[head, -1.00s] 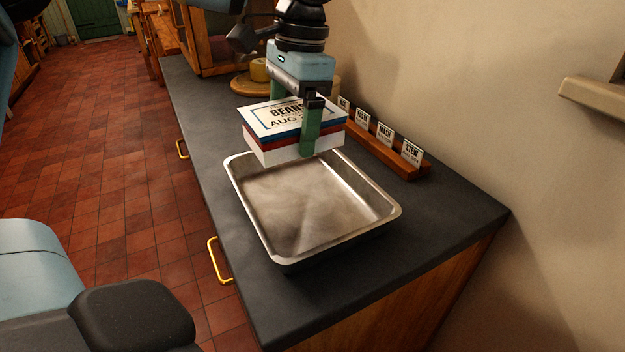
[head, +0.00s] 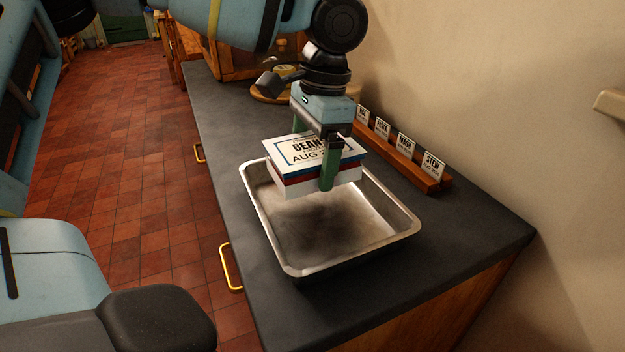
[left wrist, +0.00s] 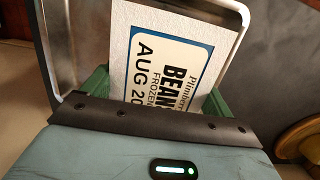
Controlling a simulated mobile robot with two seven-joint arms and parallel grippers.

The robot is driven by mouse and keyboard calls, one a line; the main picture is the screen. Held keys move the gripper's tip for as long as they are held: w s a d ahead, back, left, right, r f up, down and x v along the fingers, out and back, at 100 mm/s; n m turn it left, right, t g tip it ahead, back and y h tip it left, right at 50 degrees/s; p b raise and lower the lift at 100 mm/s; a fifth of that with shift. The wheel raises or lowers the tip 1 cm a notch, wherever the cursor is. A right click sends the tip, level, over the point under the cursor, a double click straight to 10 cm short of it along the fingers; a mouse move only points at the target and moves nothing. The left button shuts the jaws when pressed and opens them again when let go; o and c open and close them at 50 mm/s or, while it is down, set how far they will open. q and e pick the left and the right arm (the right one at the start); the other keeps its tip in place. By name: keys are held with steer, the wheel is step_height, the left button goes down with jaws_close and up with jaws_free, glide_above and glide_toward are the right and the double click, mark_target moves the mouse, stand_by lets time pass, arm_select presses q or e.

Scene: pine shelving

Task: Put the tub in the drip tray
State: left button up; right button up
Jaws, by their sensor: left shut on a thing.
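The tub (head: 310,180) is a white box with a red and blue band and a lid label reading "BEANS" and "AUG". My left gripper (head: 313,165) is shut on it, with green fingers on either side. It holds the tub above the far part of the drip tray (head: 402,238), a shallow metal pan on the dark counter. The tub's shadow falls on the tray floor. In the left wrist view the tub's label (left wrist: 165,70) shows between the green fingers (left wrist: 155,95), with the tray's rim (left wrist: 45,50) around it. My right gripper is not in view.
A wooden rack (head: 397,160) with several small label cards stands along the wall, right of the tray. A round wooden board (head: 268,94) lies at the back of the dark counter (head: 225,130). The counter's front right corner is clear.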

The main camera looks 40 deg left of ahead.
mark_target(318, 145)
arm_select(q)
step_height(318, 145, down, 5)
steer(key=shift+r+b, duration=0.2)
steer(key=shift+b, duration=0.25)
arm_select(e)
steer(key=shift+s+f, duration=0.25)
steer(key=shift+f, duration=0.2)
arm_select(q)
steer(key=shift+f, duration=0.2)
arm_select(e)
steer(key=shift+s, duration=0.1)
arm_select(q)
steer(key=o, duration=1.1)
steer(key=shift+o, duration=0.2)
steer(key=r, duration=0.3)
steer(key=w+r+p, duration=0.1)
steer(key=r, duration=0.3)
steer(key=r+p, duration=0.1)
steer(key=r, duration=0.3)
steer(key=shift+w+d, duration=0.25)
steer(key=shift+d, duration=0.1)
steer(key=shift+r, duration=0.55)
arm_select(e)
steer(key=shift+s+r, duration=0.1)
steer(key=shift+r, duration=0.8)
